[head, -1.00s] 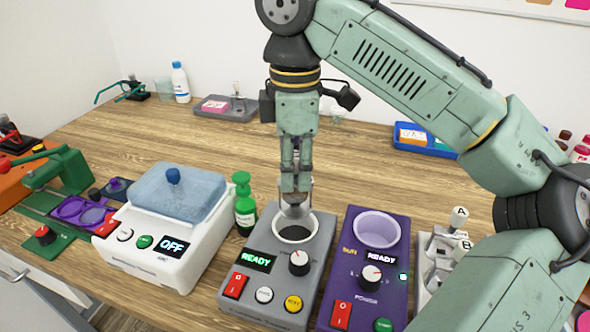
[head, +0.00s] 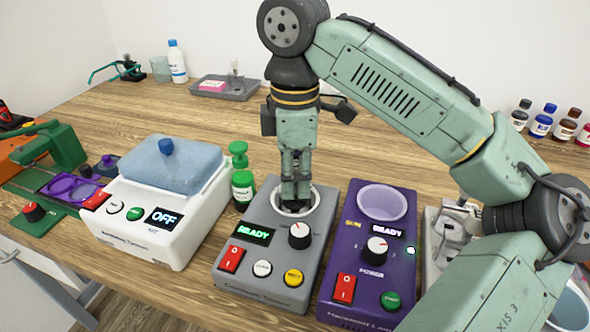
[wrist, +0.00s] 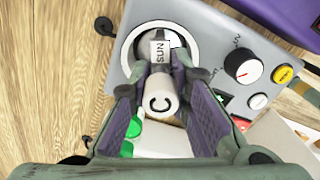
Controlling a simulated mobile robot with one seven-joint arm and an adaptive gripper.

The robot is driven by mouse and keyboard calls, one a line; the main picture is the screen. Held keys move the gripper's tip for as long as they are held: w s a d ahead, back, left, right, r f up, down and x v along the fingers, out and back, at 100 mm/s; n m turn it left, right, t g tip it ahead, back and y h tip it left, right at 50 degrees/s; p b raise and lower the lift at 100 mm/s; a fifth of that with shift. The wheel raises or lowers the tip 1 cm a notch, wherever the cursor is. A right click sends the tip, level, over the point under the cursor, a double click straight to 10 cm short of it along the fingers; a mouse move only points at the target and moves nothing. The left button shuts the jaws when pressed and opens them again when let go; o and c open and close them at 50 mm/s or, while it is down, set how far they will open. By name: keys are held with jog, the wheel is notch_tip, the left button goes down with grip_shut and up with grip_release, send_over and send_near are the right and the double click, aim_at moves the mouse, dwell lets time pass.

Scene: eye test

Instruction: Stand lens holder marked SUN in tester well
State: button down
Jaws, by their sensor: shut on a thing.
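My gripper (head: 295,203) is down at the round well (head: 322,208) of the grey tester (head: 268,276). In the wrist view my gripper (wrist: 162,80) is shut on the lens holder (wrist: 160,96), which has a pale round end marked C and a white tag reading SUN. The holder's far end lies over or inside the white-rimmed well (wrist: 128,52); its depth and contact with the bottom are hidden. In the head view my fingers hide the holder. The grey tester's display reads READY.
Right of it stands a purple tester (head: 368,262) with an empty-looking pale well and a READY display. A pale rack (head: 440,238) is at the right, partly behind my arm.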

aim_at(295, 164)
jog(key=shift+f, duration=0.3)
dwell(0.8)
jog(key=c, duration=1.4)
grip_release()
jog(key=o, duration=0.3)
notch_tip(295, 164, up, 6)
jog(key=p, duration=0.7)
jog(key=shift+a, duration=0.1)
